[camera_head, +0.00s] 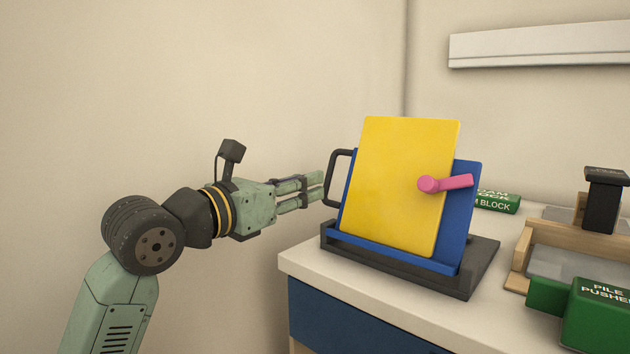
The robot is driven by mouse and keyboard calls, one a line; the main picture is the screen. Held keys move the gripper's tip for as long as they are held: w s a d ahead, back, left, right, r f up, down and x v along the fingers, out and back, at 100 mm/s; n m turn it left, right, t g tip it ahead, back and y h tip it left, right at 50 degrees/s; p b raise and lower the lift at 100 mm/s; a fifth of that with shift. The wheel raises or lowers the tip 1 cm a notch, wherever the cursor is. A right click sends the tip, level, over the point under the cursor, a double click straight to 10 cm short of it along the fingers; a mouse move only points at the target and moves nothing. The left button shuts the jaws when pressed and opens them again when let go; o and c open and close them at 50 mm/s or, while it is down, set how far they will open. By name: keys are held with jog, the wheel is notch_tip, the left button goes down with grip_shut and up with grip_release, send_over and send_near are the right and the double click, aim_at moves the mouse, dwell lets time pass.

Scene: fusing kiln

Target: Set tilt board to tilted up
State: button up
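The tilt board is a blue board (462,215) on a dark grey base (478,272), with a yellow panel (400,185) resting on its face. The board stands steeply raised from the base, leaning back. A black loop handle (341,155) sticks out from its left edge. A pink lever (447,183) lies across the panel's right side. My gripper (322,187) is just left of the handle, its fingers pointing right at the handle's upright bar. A narrow gap shows between the fingers. I cannot tell whether they touch or hold the bar.
The board's base sits near the left end of a pale countertop (310,262) above a blue front. To the right are a green block (497,204), a wooden fixture (545,240) with a black post, and a green pile pusher (600,315). Open space lies left of the counter.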

jog(key=v, duration=0.7)
jog(key=shift+s, duration=0.1)
